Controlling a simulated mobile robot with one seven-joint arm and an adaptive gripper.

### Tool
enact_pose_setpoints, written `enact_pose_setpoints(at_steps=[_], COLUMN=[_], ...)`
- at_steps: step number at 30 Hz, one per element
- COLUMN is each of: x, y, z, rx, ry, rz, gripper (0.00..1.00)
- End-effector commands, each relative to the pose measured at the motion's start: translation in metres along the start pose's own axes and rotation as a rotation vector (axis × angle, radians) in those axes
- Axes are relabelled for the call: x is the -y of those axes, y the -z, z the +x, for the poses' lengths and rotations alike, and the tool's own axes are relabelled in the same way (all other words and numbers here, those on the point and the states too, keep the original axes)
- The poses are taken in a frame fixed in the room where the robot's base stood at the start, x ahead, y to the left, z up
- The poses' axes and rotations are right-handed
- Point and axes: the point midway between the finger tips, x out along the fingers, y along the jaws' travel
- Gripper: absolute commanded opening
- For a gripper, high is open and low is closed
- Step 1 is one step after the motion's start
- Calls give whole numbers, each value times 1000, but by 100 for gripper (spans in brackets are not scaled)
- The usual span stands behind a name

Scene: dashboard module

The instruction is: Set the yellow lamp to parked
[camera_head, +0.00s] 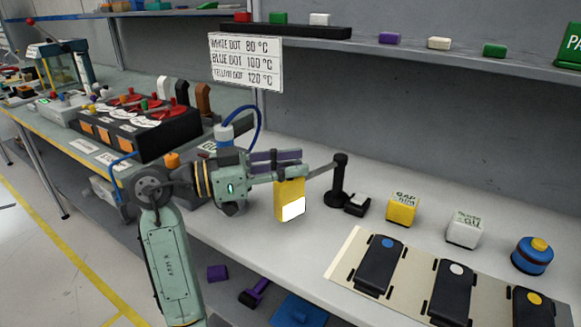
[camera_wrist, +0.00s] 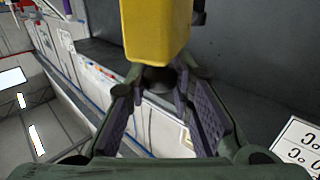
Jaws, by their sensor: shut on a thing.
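The yellow lamp (camera_head: 289,196) is a yellow box with a bright white panel low on its front. It hangs at the end of a thin dark arm (camera_head: 322,172) that runs right to a black upright post (camera_head: 338,182) on the bench. My gripper (camera_head: 296,167) reaches in from the left at the lamp's top and is shut on the lamp. In the wrist view the yellow head (camera_wrist: 156,28) fills the top centre, and my fingers (camera_wrist: 163,84) flank a dark round part below it. The exact contact is partly hidden.
A small black block with a white top (camera_head: 357,202), a yellow block (camera_head: 401,208) and a white block (camera_head: 464,230) stand to the right. A beige mat (camera_head: 343,262) bears black dotted pieces. A sign (camera_head: 245,63) hangs behind; a switch panel (camera_head: 145,130) stands left.

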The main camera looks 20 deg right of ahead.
Motion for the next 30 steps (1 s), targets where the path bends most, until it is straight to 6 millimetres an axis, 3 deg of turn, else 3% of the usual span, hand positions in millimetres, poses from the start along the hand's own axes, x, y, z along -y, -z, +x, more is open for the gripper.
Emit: enact_pose_setpoints(at_steps=[1, 2, 9, 20, 23, 30], x=[-1, -1, -1, 0, 0, 0], y=[0, 0, 0, 0, 0, 1], z=[0, 0, 0, -3, -13, -63], rx=[2, 2, 1, 1, 1, 0], ry=[-2, -2, -2, 0, 1, 2], rz=[0, 0, 0, 0, 0, 0], gripper=[0, 23, 39, 41, 41, 41])
